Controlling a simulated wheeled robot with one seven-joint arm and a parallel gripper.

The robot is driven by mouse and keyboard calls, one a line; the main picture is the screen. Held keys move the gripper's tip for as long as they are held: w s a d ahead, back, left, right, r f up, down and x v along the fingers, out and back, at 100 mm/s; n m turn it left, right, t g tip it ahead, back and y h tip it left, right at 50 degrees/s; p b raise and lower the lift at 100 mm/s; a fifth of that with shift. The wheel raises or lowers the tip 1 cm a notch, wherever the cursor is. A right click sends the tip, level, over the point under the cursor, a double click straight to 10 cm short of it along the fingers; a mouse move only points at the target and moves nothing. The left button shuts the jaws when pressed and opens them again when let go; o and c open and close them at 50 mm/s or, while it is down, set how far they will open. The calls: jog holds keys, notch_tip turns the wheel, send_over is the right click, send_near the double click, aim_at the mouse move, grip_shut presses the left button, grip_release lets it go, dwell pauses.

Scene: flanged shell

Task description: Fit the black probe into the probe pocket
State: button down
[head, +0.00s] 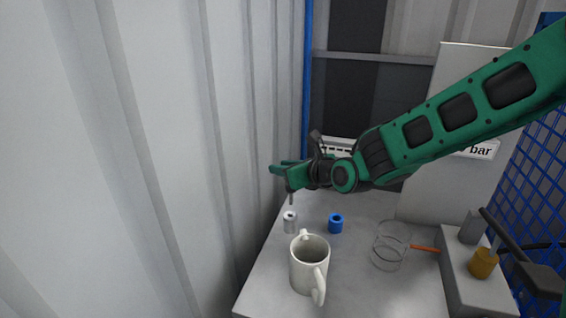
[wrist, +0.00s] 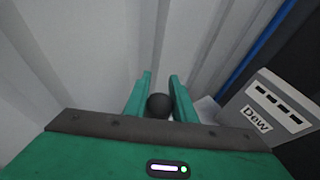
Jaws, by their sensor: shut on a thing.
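My gripper (head: 284,176) is at the far left of the bench, above its surface. In the wrist view its two green fingers (wrist: 160,98) are shut on the black probe (wrist: 158,105), whose round dark top shows between them. In the head view the thin dark probe shaft (head: 291,198) points down from the fingers, nearly upright. Its lower end appears just above or at a small light-grey cylinder (head: 290,222) with a hole in its top; I cannot tell whether it touches. A blue cylinder with a hole (head: 336,222) stands to the right. Neither is marked as the pocket.
A white mug (head: 308,268) stands in front of the grey cylinder. A clear glass vessel (head: 388,250) and an orange rod (head: 425,248) are to the right. A grey block (head: 478,285) with a yellow-brown piece (head: 484,264) is at the right edge. The corrugated wall (head: 170,150) is close on the left.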

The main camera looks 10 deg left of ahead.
jog(key=shift+f, duration=1.35)
notch_tip(320, 180, down, 6)
dwell(3.4)
jog(key=c, duration=1.4)
grip_release()
jog(key=shift+s, duration=0.1)
jog(key=v, duration=1)
jog(key=shift+s+d, duration=0.25)
jog(key=shift+s, duration=0.1)
